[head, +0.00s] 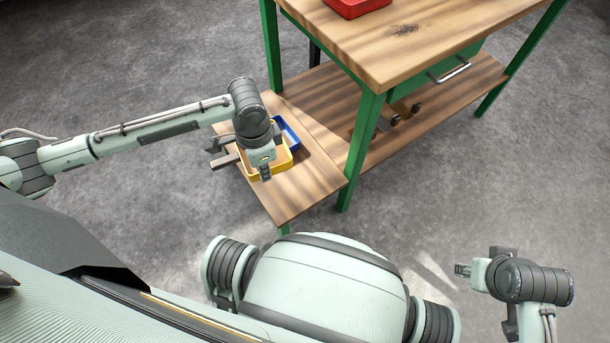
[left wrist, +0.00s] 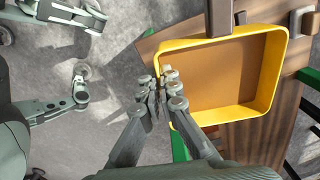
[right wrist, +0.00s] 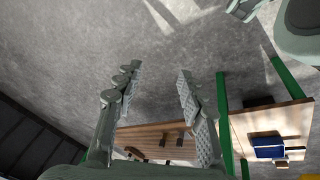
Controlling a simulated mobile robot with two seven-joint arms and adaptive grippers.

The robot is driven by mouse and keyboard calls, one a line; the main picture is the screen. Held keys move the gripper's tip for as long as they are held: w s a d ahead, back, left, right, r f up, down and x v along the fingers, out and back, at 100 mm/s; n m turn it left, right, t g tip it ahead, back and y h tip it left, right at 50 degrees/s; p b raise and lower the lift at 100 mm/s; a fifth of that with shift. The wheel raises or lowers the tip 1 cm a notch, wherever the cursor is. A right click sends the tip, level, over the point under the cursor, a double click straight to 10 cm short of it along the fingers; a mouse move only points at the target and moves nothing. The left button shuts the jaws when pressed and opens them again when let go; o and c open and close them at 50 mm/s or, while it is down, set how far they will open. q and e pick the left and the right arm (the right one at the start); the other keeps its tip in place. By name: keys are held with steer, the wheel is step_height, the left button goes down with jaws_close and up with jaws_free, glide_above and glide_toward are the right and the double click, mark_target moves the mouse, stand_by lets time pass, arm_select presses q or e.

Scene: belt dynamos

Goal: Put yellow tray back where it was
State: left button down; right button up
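The yellow tray (head: 284,168) is a shallow open box over the left end of the low wooden shelf. It looks empty in the left wrist view (left wrist: 240,118). My left gripper (head: 265,173) is at the tray's near side. In the left wrist view its fingers (left wrist: 161,88) are close together with the tray's left wall between them. Whether the tray rests on the wood or hangs just above it, I cannot tell. My right gripper (right wrist: 155,75) is open and empty, over the floor, away from the bench.
A blue tray (head: 290,125) lies just behind the yellow one. The green-framed bench (head: 400,45) stands above the shelf, with a green leg (head: 358,150) right of the trays. A red tray (head: 357,6) is on top. Grey bars (head: 224,162) stick out left of the yellow tray.

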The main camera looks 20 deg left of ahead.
arm_select(q)
steer(key=s+a+f+m+b, duration=0.1)
steer(key=s+a+f+m, duration=0.1)
steer(key=s+f+m, duration=0.3)
steer(key=m+b, duration=0.2)
steer(key=b, duration=0.1)
glide_above(295, 197)
steer(key=f, duration=0.8)
steer(key=shift+s+a+f, duration=0.1)
steer(key=shift+s+a, duration=0.05)
steer(key=shift+s, duration=0.15)
steer(key=shift+w+f, duration=0.2)
step_height(295, 197, down, 4)
steer(key=shift+r+b, duration=0.25)
steer(key=shift+b, duration=0.25)
steer(key=shift+f, duration=0.15)
arm_select(e)
steer(key=w+a+r+n+t+y, duration=0.1)
steer(key=w+a+r+t+y, duration=0.3)
steer(key=w+a+r+t, duration=0.5)
steer(key=w+a+r, duration=0.3)
steer(key=r, duration=0.1)
steer(key=shift+w+a+r+n, duration=0.15)
steer(key=shift+r+n, duration=0.1)
steer(key=shift+n, duration=0.05)
